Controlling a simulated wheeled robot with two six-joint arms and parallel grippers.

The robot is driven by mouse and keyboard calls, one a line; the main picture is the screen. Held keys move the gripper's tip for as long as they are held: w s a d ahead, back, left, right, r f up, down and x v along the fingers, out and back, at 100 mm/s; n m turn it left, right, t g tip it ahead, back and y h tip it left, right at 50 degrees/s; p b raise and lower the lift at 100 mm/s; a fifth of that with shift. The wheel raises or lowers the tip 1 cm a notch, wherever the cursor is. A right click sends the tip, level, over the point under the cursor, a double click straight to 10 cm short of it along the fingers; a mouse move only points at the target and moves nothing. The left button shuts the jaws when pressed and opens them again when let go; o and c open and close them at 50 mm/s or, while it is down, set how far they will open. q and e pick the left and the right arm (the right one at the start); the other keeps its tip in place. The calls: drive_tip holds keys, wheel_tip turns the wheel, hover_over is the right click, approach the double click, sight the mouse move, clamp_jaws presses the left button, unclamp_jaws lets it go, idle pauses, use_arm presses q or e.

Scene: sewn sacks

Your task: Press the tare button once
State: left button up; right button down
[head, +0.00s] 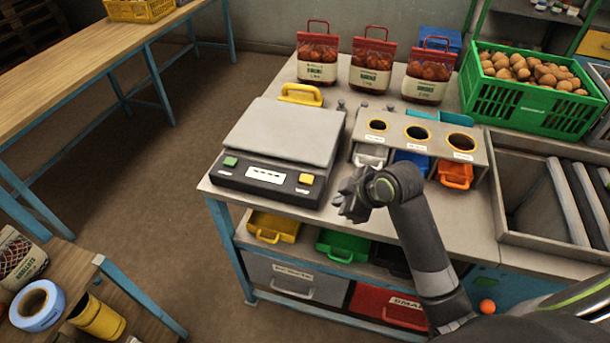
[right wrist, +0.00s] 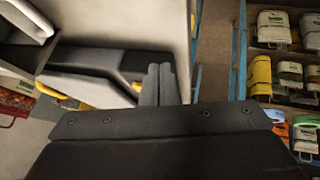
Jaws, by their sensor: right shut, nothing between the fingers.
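A bench scale with a grey weighing plate (head: 285,130) stands on the workbench in the head view. Its dark front panel has a green button (head: 230,161) on the left, a white display (head: 265,174) and a yellow button (head: 306,179) on the right. The labels by the buttons are too small to read, so I cannot tell which is tare. My right gripper (head: 345,200) is shut and empty, just right of the scale's front right corner, apart from the yellow button. Its closed fingers (right wrist: 160,85) also show in the right wrist view. My left gripper is not in view.
A sorting stand (head: 480,157) with ringed holes and small coloured bins is right of the scale. Red-topped sacks (head: 318,67) stand behind. A green crate (head: 520,110) of brown round produce is at the back right. Open floor (head: 130,165) lies left of the bench.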

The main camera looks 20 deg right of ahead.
drive_tip(key=w+a+r+n+y, duration=0.2)
drive_tip(key=w+a+r+n, duration=0.2)
drive_tip(key=w+r, duration=0.5)
drive_tip(key=shift+w+r+n+t, duration=0.3)
drive_tip(key=shift+w+r+n, duration=0.1)
drive_tip(key=shift+r+n, duration=0.55)
drive_tip(key=shift+a+f, duration=0.1)
drive_tip(key=shift+a, duration=0.05)
drive_tip(key=b, duration=0.7)
hover_over(310, 180)
wheel_tip(310, 180, down, 7)
drive_tip(key=shift+f, duration=0.1)
drive_tip(key=shift+f+b, duration=0.4)
drive_tip(key=shift+f, duration=0.3)
drive_tip(key=shift+f, duration=0.1)
drive_tip(key=shift+f, duration=0.35)
